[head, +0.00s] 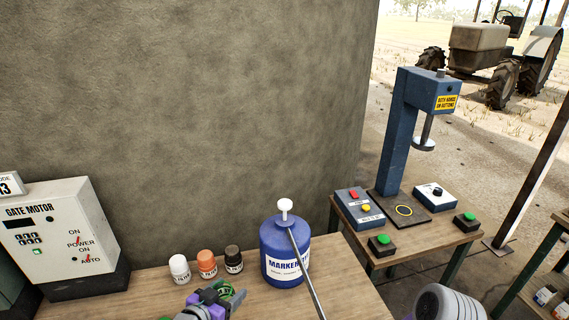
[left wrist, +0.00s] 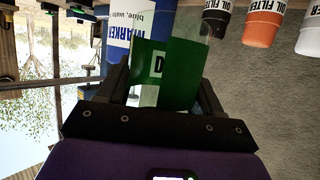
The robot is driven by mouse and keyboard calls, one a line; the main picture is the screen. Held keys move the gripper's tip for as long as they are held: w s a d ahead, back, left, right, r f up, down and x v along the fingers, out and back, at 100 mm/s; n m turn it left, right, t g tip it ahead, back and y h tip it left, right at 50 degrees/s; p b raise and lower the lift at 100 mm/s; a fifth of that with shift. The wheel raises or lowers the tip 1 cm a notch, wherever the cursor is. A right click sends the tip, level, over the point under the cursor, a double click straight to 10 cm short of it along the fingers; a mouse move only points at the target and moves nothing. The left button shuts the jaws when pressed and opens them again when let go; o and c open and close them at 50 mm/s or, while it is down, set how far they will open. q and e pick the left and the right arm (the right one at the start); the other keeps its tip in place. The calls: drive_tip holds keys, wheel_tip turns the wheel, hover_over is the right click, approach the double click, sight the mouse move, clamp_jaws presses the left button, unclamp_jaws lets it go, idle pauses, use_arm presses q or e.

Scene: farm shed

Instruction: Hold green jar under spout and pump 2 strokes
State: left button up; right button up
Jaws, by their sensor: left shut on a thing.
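The blue marker jug (head: 285,258) stands on the bench with a white pump head (head: 285,205) on top. A thin grey rod slants from near its top to the lower right; I cannot tell if it is the spout. My left gripper (head: 222,298) is at the bottom of the head view, left of the jug and apart from it. It is shut on the green jar (head: 227,291), mostly hidden there by the gripper. In the left wrist view the green jar (left wrist: 188,75) sits between the fingers, with the jug (left wrist: 118,42) behind it.
White, orange (head: 207,264) and black oil filters stand in a row behind my left gripper. A gate motor box (head: 60,235) is at left. A blue press (head: 398,140) with button boxes stands on a separate table at right. A concrete wall closes the back.

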use_arm(q)
drive_tip(key=shift+s+a+r+n+y, duration=0.25)
drive_tip(key=shift+s+a+n+y, duration=0.5)
drive_tip(key=shift+a, duration=0.25)
drive_tip(key=shift+d+t, duration=0.1)
drive_tip(key=shift+t, duration=0.2)
